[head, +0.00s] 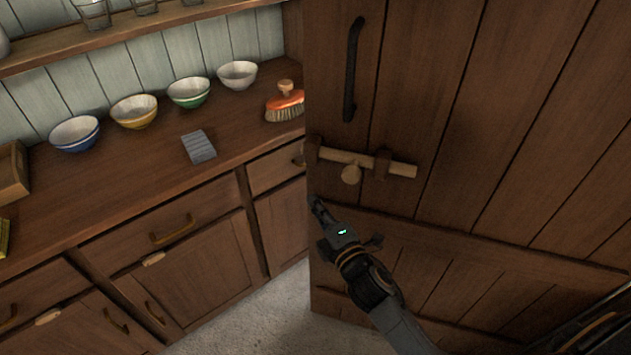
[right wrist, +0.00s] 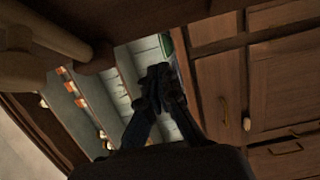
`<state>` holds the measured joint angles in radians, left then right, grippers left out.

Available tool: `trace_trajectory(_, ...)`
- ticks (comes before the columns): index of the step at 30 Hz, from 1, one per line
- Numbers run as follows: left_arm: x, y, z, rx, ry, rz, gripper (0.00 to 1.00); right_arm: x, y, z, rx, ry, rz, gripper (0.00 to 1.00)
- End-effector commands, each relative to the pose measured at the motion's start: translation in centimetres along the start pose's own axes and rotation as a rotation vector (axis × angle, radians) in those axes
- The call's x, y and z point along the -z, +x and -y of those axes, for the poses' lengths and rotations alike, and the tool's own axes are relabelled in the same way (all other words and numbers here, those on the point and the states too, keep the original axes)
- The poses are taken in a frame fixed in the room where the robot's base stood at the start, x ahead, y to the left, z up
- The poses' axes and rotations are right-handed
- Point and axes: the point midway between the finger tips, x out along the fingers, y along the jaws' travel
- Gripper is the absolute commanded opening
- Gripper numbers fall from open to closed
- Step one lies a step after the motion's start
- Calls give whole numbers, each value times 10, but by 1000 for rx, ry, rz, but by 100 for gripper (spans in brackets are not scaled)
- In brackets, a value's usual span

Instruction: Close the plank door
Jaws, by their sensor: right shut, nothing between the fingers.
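The plank door (head: 520,130) is dark brown wood and fills the right side of the head view. Its upright left edge stands in front of the right end of the counter, and its frame is not in view. It has a black bar handle (head: 351,75) and a pale wooden sliding bolt (head: 385,165) with a round knob. My right gripper (head: 314,203) is shut and empty, at the door's left edge just below the bolt. In the right wrist view its fingertips (right wrist: 158,74) are together, and the bolt (right wrist: 50,40) shows at upper left. My left gripper is not in view.
A wooden counter (head: 130,190) with drawers runs along the left wall. It carries several bowls (head: 190,93), an orange brush (head: 285,104) near the door edge and a grey block (head: 198,147). A strip of pale floor (head: 265,315) is clear between cabinets and door.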

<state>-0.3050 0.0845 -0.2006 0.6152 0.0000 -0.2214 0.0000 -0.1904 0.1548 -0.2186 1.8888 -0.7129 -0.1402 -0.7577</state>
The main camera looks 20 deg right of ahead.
Motion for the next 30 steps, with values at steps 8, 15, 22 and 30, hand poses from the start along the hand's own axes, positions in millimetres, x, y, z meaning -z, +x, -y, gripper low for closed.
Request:
trace_trajectory(8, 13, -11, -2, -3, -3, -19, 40, -16, 46, -2, 0, -1, 0, 0)
trace_trajectory(15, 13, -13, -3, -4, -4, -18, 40, -27, 57, 0, 1, 2, 0, 0)
trace_trajectory(22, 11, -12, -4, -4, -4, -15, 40, -28, 58, 1, 1, 2, 0, 0)
trace_trajectory(30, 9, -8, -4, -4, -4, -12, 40, -33, 63, 2, 0, 3, 20, 0)
